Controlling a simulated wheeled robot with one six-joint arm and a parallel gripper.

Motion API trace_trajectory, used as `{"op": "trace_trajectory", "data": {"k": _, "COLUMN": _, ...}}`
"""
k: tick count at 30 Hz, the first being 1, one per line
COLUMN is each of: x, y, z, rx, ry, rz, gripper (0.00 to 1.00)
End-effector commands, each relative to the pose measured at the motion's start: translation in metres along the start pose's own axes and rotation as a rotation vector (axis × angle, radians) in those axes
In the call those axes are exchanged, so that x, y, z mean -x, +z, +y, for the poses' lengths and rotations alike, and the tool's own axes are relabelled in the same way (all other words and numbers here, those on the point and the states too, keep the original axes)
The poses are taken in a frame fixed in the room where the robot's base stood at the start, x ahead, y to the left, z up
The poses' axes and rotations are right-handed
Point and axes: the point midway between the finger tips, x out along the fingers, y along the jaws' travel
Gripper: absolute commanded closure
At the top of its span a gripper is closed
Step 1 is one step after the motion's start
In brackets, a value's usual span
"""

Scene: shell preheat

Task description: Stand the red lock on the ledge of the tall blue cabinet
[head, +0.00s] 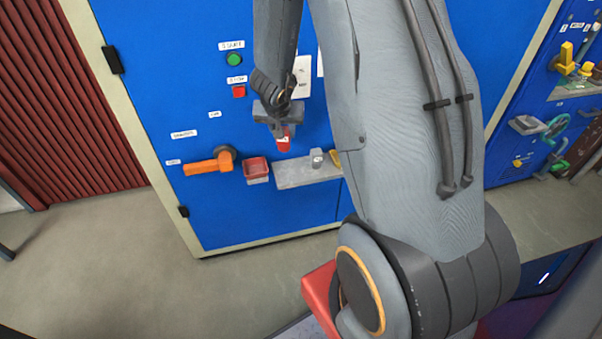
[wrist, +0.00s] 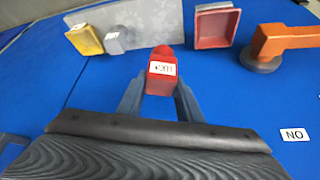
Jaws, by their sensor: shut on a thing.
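The red lock (wrist: 163,78) has a white label and is held between the fingers of my gripper (wrist: 158,100) in the wrist view. In the head view, my gripper (head: 281,125) points down with the red lock (head: 284,142) at its tip. The tall blue cabinet (head: 230,120) fills the middle. Its grey ledge (head: 295,176) is below and right of the lock, and the lock appears apart from it. The ledge also shows at the top of the wrist view (wrist: 150,18). My arm hides part of the cabinet and the ledge's right end.
A grey block (head: 316,155) and a yellow piece (head: 336,159) are at the ledge's right part; its left part is bare. A red tray (head: 257,167) is left of the ledge, then an orange handle (head: 208,165). Green (head: 234,60) and red (head: 239,91) buttons are above.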

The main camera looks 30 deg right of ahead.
Motion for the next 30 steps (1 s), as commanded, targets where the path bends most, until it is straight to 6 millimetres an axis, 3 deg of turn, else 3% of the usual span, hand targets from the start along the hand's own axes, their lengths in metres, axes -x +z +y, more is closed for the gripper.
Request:
{"op": "trace_trajectory", "data": {"k": 7, "x": -0.017, "y": 0.0, "z": 0.009, "rx": -0.055, "ry": 0.033, "rz": -0.001, "gripper": 0.91}}
{"op": "trace_trajectory", "data": {"k": 15, "x": -0.055, "y": 0.021, "z": 0.009, "rx": -0.055, "ry": 0.034, "rz": -0.002, "gripper": 0.91}}
{"op": "trace_trajectory", "data": {"k": 30, "x": -0.096, "y": 0.046, "z": 0.009, "rx": -0.056, "ry": 0.035, "rz": -0.002, "gripper": 0.91}}
